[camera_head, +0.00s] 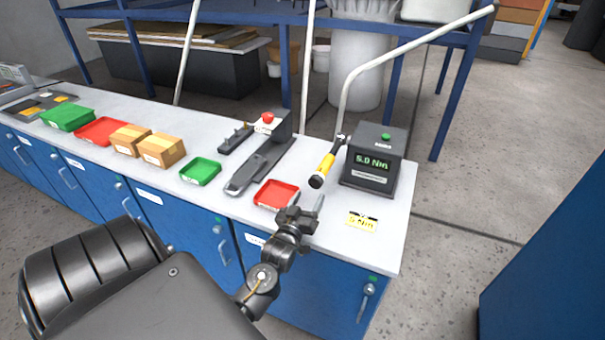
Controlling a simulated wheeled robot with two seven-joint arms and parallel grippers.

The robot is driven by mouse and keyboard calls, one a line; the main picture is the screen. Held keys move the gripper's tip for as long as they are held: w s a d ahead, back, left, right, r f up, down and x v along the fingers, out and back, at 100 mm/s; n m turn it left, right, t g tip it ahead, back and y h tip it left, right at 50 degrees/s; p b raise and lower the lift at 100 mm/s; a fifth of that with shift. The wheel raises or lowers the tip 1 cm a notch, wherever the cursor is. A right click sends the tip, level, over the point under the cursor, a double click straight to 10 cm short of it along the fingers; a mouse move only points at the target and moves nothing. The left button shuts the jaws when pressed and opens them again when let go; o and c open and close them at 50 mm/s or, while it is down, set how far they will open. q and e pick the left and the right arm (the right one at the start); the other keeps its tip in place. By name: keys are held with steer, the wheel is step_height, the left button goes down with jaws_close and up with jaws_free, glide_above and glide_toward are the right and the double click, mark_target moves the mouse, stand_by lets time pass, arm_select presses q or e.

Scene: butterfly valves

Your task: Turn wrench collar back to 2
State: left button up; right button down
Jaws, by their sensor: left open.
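A torque wrench (326,165) with a yellow and black handle stands tilted at the left side of a dark tester box (375,158). The wrench's black end points down and towards me; its upper end meets the box area. The collar's scale marks are too small to read. The box's display reads 5.0 Nm in green. A yellow label (362,221) on the bench in front reads 5 Nm. My left gripper (307,206) is open and empty, below and nearer than the wrench handle, and apart from it. My right gripper is not in view.
A red tray (277,194) lies just behind my left gripper. A dark fixture with a red button (267,119), a green tray (200,171) and cardboard boxes (163,150) stand further left. The bench top (335,240) is clear around the label. A blue cabinet (550,260) stands at right.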

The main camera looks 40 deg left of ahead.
arm_select(q)
steer(key=shift+b+v, duration=0.45)
steer(key=shift+v, duration=1.85)
steer(key=s+d+f+m+g+h, duration=0.5)
steer(key=s+d+f+g, duration=0.3)
steer(key=d, duration=0.3)
steer(key=s+d+f+m+g+h, duration=0.1)
steer(key=s+d+f+m+g, duration=0.15)
steer(key=s, duration=0.55)
steer(key=s+d+f+m+g+h, duration=0.1)
steer(key=s+d+g, duration=0.25)
steer(key=s, duration=0.45)
step_height(320, 180, down, 27)
steer(key=g+b, duration=0.2)
steer(key=s+a+f+g+b, duration=0.1)
steer(key=s+a+f+b, duration=0.1)
steer(key=s+f, duration=1.5)
steer(key=shift+s+a+f+m, duration=0.15)
steer(key=shift+a+f+m, duration=0.2)
steer(key=shift+a+f, duration=0.25)
